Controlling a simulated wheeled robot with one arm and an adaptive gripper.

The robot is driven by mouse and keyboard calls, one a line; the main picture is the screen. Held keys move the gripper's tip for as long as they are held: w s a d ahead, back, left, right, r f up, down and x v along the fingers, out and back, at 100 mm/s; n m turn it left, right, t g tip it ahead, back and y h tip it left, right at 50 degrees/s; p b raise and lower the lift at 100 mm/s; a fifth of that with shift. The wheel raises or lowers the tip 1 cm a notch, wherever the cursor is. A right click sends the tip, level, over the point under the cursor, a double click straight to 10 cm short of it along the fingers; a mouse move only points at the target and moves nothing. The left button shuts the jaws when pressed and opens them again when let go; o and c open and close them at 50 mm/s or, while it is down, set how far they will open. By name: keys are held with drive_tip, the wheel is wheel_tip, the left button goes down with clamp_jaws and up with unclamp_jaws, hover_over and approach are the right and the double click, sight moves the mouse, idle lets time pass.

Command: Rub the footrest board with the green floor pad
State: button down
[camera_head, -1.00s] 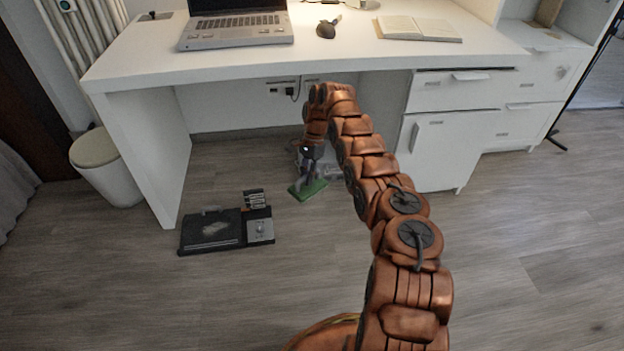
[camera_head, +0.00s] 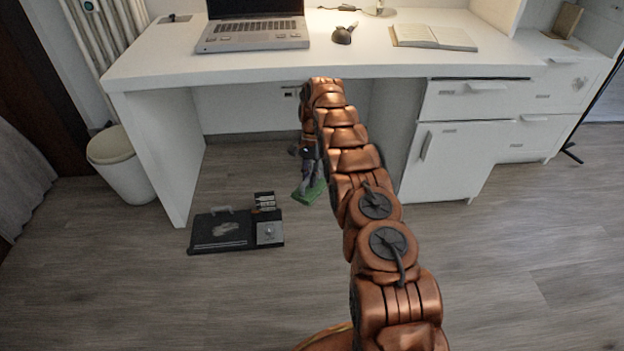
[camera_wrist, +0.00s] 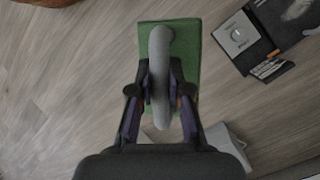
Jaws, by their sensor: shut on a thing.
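My gripper (camera_head: 310,180) is shut on the grey arched handle (camera_wrist: 160,65) of the green floor pad (camera_head: 309,194). The pad is low over the floor in front of the desk's knee space; I cannot tell whether it touches the floor. In the wrist view the pad (camera_wrist: 190,35) lies lengthwise beneath my fingers. A flat black board with a pale smudge, apparently the footrest board (camera_head: 210,240), lies on the floor left of the pad, apart from it. Its corner shows at the upper right of the wrist view (camera_wrist: 276,35).
Against the board's right side sit a silver panel with a knob (camera_head: 269,233) and small cards (camera_head: 265,201). A light grey object (camera_wrist: 225,140), partly hidden, lies near the pad. The white desk (camera_head: 180,75) stands over them, with a bin (camera_head: 120,175) at left. Front floor is clear.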

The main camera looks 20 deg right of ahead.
sight(301, 187)
drive_tip(key=shift+s+a+r+n+h, duration=0.25)
drive_tip(key=shift+a+r+n, duration=0.2)
drive_tip(key=shift+a+n, duration=0.15)
drive_tip(key=shift+s+a+r+n+h, duration=0.15)
drive_tip(key=shift+s+a+r+n, duration=0.1)
drive_tip(key=shift+a+r+n, duration=0.5)
drive_tip(key=shift+a+n, duration=0.15)
drive_tip(key=shift+s+a+r+n+g+h, duration=0.2)
drive_tip(key=shift+s+a+n+g+h, duration=0.2)
drive_tip(key=shift+s+n+g, duration=0.1)
drive_tip(key=shift+s+r, duration=0.1)
drive_tip(key=shift+s+a+r+n+h, duration=0.2)
drive_tip(key=shift+a+r+n+h, duration=0.1)
drive_tip(key=shift+n, duration=0.2)
drive_tip(key=shift+a+r+n, duration=0.2)
drive_tip(key=shift+n, duration=0.1)
drive_tip(key=shift+a+r, duration=0.15)
drive_tip(key=shift+a, duration=0.05)
